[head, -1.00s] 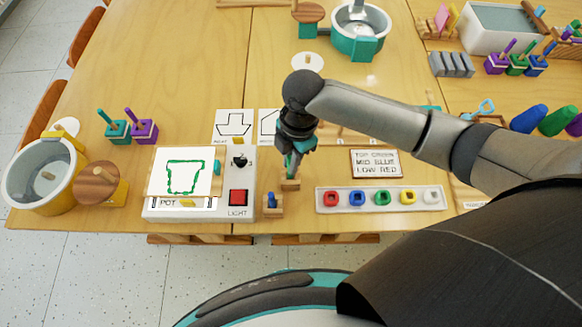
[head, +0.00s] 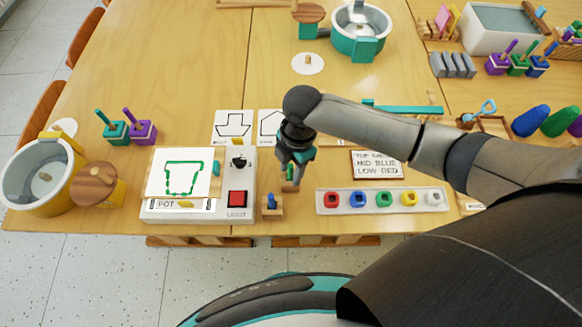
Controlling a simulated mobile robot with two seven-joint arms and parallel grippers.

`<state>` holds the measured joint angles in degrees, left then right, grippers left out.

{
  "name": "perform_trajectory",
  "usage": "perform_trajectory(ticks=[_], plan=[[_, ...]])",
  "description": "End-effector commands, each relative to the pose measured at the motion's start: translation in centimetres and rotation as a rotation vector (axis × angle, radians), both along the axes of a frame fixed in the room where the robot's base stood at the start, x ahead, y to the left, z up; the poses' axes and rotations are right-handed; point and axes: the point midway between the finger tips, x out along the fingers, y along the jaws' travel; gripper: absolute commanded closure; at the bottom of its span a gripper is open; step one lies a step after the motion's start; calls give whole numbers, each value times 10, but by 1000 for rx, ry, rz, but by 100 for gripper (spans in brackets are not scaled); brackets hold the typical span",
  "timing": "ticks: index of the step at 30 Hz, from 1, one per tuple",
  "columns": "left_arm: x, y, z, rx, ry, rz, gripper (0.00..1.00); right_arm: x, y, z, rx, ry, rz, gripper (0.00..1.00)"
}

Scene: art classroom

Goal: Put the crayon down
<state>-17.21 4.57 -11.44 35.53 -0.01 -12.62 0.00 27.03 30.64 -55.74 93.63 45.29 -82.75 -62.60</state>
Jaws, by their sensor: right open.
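A green crayon (head: 290,173) stands roughly upright at a small wooden block (head: 290,187), right of the light box. My right gripper (head: 292,170) is open, its fingers around or just beside the crayon. The gripper partly hides the crayon, so I cannot tell whether a finger touches it. My left gripper is not in view.
A blue crayon stands in another wooden block (head: 273,208) just in front. The light box (head: 226,210) with a green pot drawing (head: 184,175) is to the left. A tray of coloured pieces (head: 329,209) lies right.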

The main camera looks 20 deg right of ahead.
Motion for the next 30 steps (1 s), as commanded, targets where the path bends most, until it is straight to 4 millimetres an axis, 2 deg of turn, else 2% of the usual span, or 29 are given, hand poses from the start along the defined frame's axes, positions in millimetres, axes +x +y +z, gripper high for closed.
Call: perform_trajectory(ticks=[5, 8, 21, 25, 30], plan=[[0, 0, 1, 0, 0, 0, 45, 0, 0, 2, 0, 0, 0, 55], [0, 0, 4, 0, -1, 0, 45, 1, 0, 12, 2, -2, 1, 55], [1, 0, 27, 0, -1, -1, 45, 5, -10, 100, 1, -3, 1, 55], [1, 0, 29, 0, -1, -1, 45, 5, -12, 116, 0, -1, -1, 55], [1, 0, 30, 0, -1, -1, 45, 5, -13, 123, 0, 0, 0, 55]])
